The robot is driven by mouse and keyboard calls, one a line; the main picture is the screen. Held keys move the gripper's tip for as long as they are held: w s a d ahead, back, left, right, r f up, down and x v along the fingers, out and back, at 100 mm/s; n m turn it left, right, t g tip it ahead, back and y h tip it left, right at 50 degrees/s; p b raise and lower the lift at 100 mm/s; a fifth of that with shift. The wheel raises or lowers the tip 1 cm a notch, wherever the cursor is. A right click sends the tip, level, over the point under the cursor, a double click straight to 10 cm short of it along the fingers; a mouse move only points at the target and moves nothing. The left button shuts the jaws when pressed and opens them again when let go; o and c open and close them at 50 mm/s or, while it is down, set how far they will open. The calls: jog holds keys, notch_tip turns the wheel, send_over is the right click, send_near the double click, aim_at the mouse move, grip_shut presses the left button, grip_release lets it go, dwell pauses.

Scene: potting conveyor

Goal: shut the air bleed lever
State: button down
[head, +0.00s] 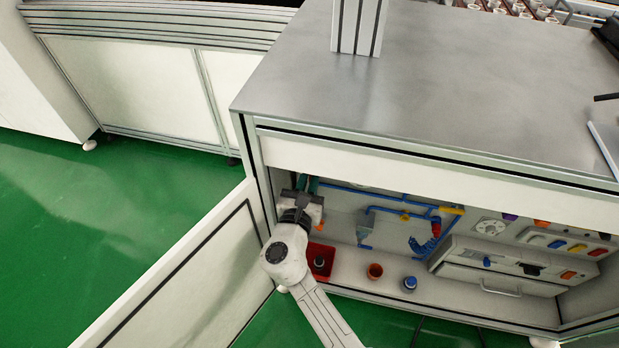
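Inside the open cabinet, blue air piping (385,193) runs along the upper back wall. A yellow lever-like part (452,210) sits at the right end of the piping, and a small orange part (404,217) sits near its middle. A red-orange part (436,228) is above a coiled blue hose. I cannot tell which is the air bleed lever, or its position. My gripper (304,190) reaches into the cabinet's left end, well left of the yellow part. Its fingertips are hidden or too small to read. A small orange spot (320,227) shows beside it.
The open door (185,275) stands left of my arm; the steel top (440,85) overhangs.

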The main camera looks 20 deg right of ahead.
jog(key=shift+d+f, duration=0.1)
jog(key=s+d+f+m+b, duration=0.2)
jog(key=d+f+m+b, duration=0.1)
jog(key=m+b, duration=1.3)
jog(key=shift+s+d+f+m+b, duration=0.2)
jog(key=shift+s+f+m+b, duration=0.1)
jog(key=shift+f+m, duration=0.5)
jog(key=shift+r+m, duration=0.15)
jog(key=shift+m, duration=0.15)
jog(key=c, duration=1.1)
grip_release()
jog(key=p+v, duration=0.3)
jog(key=v, duration=0.7)
jog(key=shift+s+a, duration=0.25)
jog(key=shift+s, duration=0.05)
